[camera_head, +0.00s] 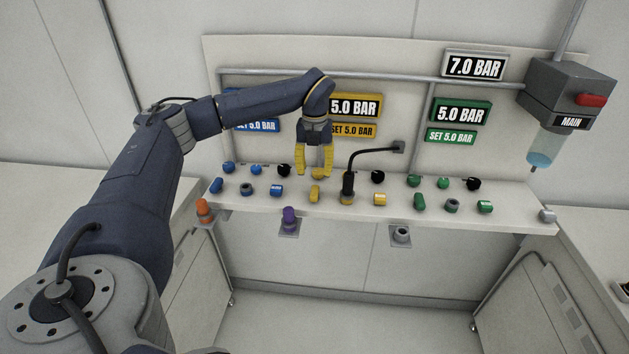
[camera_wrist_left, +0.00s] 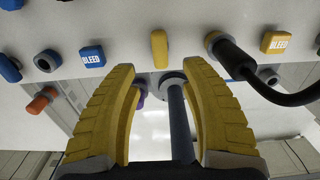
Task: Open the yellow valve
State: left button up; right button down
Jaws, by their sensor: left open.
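The yellow valve has an oblong yellow handle (camera_head: 315,194) on the shelf, below the yellow gauge (camera_head: 354,106) that reads 5.0 BAR. The handle also shows in the left wrist view (camera_wrist_left: 159,48), upright in the picture beyond the fingertips. My left gripper (camera_head: 315,172) is open, its yellow fingers spread above the shelf behind the handle in the head view. A round yellow knob (camera_head: 317,174) shows between the fingers, partly hidden. In the left wrist view my left gripper (camera_wrist_left: 158,75) has nothing clearly held. My right gripper is out of view.
A black plug with a cable (camera_head: 348,183) stands just right of the yellow handle. A yellow BLEED button (camera_head: 379,199) is farther right, a blue one (camera_head: 276,190) to the left. Blue and green controls flank these. A purple fitting (camera_head: 290,219) hangs at the shelf's front.

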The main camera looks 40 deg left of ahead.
pick_arm(q)
jog(key=shift+r, duration=1.7)
